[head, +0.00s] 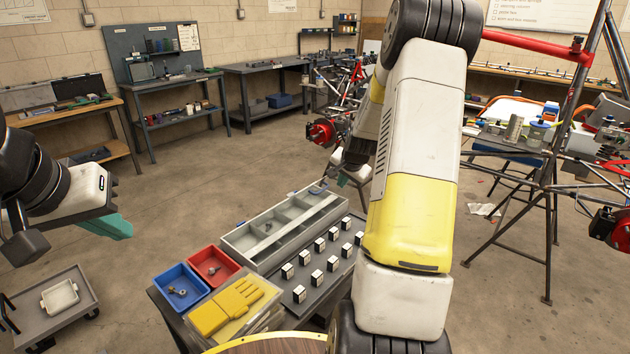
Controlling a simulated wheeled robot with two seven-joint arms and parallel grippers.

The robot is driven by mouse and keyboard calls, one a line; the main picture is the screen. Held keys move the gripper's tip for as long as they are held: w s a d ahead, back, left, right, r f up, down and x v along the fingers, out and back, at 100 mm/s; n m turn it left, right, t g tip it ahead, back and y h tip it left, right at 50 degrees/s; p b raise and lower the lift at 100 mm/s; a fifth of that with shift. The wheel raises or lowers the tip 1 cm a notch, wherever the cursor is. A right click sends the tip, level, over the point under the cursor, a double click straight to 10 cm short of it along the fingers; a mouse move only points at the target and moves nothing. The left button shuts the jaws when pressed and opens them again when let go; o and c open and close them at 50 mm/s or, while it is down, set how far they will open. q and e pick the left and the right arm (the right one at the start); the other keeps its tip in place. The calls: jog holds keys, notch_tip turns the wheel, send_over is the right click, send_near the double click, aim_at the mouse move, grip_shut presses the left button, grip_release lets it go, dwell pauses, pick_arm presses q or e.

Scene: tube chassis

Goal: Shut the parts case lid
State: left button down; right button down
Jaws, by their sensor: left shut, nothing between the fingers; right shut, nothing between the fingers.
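The parts case (228,240) is a long light grey box with several compartments, lying on the bench. Its inside is visible from above, so it stands open, and a small part lies in one compartment. I cannot clearly make out the lid. My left gripper (118,229), with teal fingers, is shut and empty, in the air left of the case and apart from it. My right gripper (338,178) is small and partly hidden behind my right arm, near the case's far right end. It is shut and empty; I cannot tell whether it touches the case.
Several white-and-black cubes (332,263) stand in rows before the case. A blue bin (163,278), a red bin (228,262) and yellow gloves (228,306) on a clear box are at the bench's left. A grey cart (88,304) stands further left. Open floor lies beyond.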

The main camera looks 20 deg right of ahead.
jog(key=w+a+f, duration=0.1)
jog(key=w+f, duration=0.6)
jog(key=w, duration=0.1)
jog(key=shift+w+a+f, duration=0.15)
jog(key=shift+w+f, duration=0.2)
jog(key=shift+f, duration=0.05)
jog(key=shift+w+a, duration=0.1)
jog(key=shift+a, duration=0.05)
